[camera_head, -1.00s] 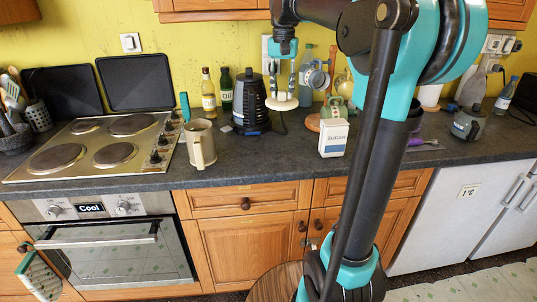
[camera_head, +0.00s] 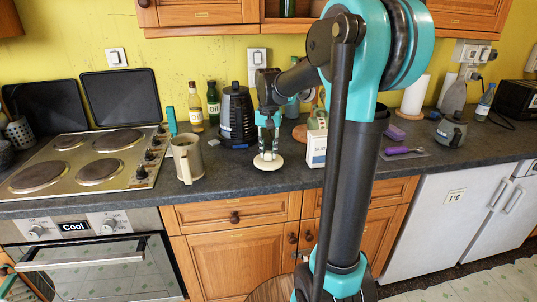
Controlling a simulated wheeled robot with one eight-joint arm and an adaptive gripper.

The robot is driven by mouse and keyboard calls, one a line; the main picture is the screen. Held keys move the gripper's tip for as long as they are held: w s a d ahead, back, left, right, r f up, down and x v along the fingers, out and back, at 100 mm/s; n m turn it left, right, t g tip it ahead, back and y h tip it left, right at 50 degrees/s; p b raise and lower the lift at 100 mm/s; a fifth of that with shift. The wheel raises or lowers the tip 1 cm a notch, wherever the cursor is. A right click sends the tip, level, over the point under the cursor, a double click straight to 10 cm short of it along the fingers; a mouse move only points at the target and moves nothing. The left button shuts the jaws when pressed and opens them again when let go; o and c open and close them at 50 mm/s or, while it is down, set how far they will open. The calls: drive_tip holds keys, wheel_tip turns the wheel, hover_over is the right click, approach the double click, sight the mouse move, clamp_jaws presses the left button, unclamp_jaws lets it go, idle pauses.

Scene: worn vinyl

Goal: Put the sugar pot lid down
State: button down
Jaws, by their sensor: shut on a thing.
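The sugar pot lid is a cream round disc (camera_head: 267,163) low over the dark worktop, between the beige mug and the sugar box. My gripper (camera_head: 268,150) points down and is shut on the lid's top. The lid appears at or very near the worktop surface; I cannot tell whether it touches.
A beige mug (camera_head: 187,160) stands left of the lid, and a white and blue sugar box (camera_head: 317,147) stands right. A black kettle-like appliance (camera_head: 236,115) and bottles (camera_head: 213,103) stand behind. Clear worktop (camera_head: 235,178) lies around the lid.

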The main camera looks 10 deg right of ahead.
sight(269, 152)
drive_tip(key=shift+f, duration=0.75)
drive_tip(key=c, duration=1.1)
unclamp_jaws()
wheel_tip(269, 152, up, 12)
